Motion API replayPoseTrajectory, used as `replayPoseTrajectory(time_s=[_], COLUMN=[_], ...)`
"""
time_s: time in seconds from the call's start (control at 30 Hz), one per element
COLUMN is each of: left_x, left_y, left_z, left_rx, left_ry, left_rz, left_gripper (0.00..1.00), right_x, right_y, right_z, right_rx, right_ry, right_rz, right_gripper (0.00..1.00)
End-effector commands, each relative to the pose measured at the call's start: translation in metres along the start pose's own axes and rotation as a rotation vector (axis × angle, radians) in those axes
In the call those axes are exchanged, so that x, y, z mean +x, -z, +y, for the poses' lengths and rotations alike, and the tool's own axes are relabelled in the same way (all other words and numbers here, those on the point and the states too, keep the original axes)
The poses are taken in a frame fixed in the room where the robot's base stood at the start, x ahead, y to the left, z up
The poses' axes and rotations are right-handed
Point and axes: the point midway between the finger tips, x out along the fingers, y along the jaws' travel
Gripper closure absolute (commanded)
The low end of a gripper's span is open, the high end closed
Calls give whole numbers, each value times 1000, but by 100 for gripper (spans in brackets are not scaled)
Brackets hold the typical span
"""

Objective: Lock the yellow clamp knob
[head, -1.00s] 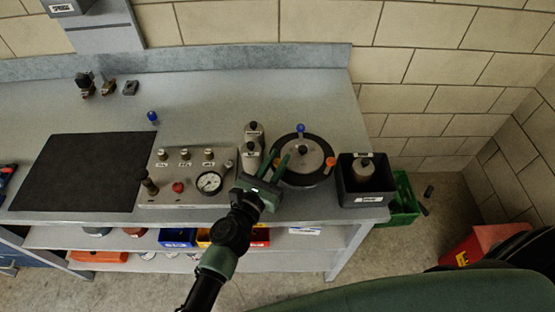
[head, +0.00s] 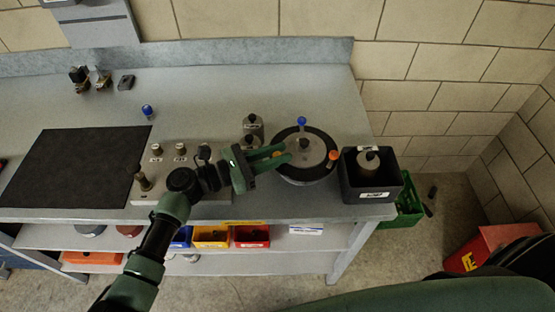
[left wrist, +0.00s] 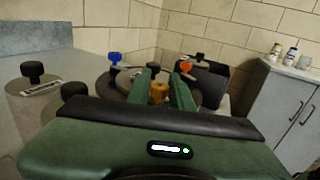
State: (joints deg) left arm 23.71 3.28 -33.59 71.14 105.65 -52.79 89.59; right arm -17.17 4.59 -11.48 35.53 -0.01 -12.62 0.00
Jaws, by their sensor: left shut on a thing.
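The round pressure pot with a black rim (head: 318,172) and metal lid stands on the bench right of centre. It carries a blue knob (head: 302,121) at the back and an orange knob (head: 333,155) at the right. The yellow clamp knob (left wrist: 159,92) shows in the left wrist view between my left gripper's green fingers. My left gripper (head: 284,155) reaches in from the left over the lid's left edge, shut on the yellow knob. The fingers hide that knob in the head view. The blue (left wrist: 115,58) and orange (left wrist: 186,66) knobs stand farther off in the wrist view. My right gripper is not in view.
A black bin (head: 372,195) holding a metal cylinder stands right of the pot. Metal cylinders with black knobs (head: 252,120) stand just left of it. A control panel (head: 150,193) is partly behind my arm. A dark mat (head: 75,170) lies at left.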

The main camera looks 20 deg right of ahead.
Motion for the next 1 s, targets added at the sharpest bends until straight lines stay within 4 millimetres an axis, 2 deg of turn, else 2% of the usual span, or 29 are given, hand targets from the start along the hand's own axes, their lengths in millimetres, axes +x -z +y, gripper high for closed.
replayPoseTrajectory(time_s=[0.03, 0.2, 0.7, 0.73, 0.8, 1.0], left_x=[0, 0, 0, 0, 0, 0], left_y=[4, 2, 0, 0, 0, 0], left_z=[1, 1, 0, 0, 0, 0], left_rx=[1, -1, -2, -2, -2, -1], left_ry=[18, 64, 82, 82, 82, 82], left_rz=[0, 0, 0, 0, 0, 0], left_gripper=[100, 100, 100, 73, 57, 57], right_x=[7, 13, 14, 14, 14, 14], right_y=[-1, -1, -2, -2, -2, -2], right_z=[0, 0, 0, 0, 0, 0], right_rx=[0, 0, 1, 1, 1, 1], right_ry=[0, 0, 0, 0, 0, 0], right_rz=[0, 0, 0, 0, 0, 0], right_gripper=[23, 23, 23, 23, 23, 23])
